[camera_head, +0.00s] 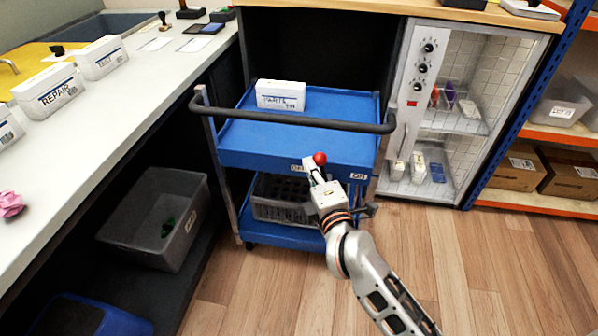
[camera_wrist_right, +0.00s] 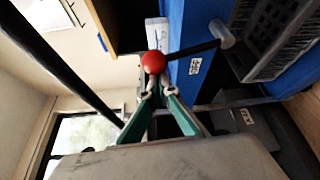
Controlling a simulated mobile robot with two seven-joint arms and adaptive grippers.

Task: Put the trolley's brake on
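The blue trolley (camera_head: 262,141) stands between the counter and the glass-fronted cabinet, with a dark push handle (camera_head: 290,122) across its near side. A red ball knob (camera_head: 320,158) sits at the trolley's near face; in the right wrist view the knob (camera_wrist_right: 153,62) is on a dark lever rod (camera_wrist_right: 193,51) ending at a grey pivot. Small labels flank it, one left (camera_head: 298,168) and one right (camera_head: 358,176). My right gripper (camera_head: 314,172) is at the knob; its converging fingertips (camera_wrist_right: 159,87) lie close by, and contact is unclear. My left gripper is out of view.
A white labelled box (camera_head: 281,95) stands on the trolley's upper shelf and a grey crate (camera_head: 282,212) on its lower shelf. A grey bin (camera_head: 150,235) is under the counter (camera_head: 95,135) at left. Wood floor (camera_head: 480,270) is clear at right.

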